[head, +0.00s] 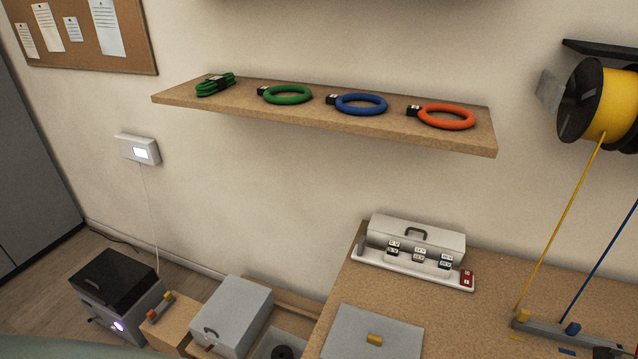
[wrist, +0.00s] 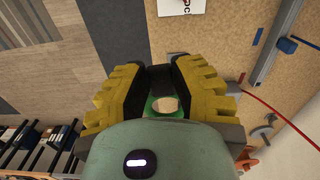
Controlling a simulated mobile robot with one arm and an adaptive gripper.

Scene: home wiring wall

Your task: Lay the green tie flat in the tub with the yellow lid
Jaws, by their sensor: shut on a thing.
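My gripper (wrist: 167,82) shows in the wrist view, its two yellow-padded fingers closed around a green thing (wrist: 150,103). The green thing looks like a loop with a pale gap in the middle. It is mostly hidden by the fingers and palm, so I cannot tell its full shape or whether it lies flat. My gripper is not seen in the head view. No tub with a plainly yellow lid shows.
A wall shelf (head: 235,108) holds a green bundle (head: 215,84) and green (head: 288,95), blue (head: 361,104) and orange (head: 446,116) rings. A bench (head: 480,325) carries a grey toolbox (head: 415,240). A yellow spool (head: 608,103) hangs at right. Grey (head: 232,310) and black-lidded (head: 115,280) boxes stand lower left.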

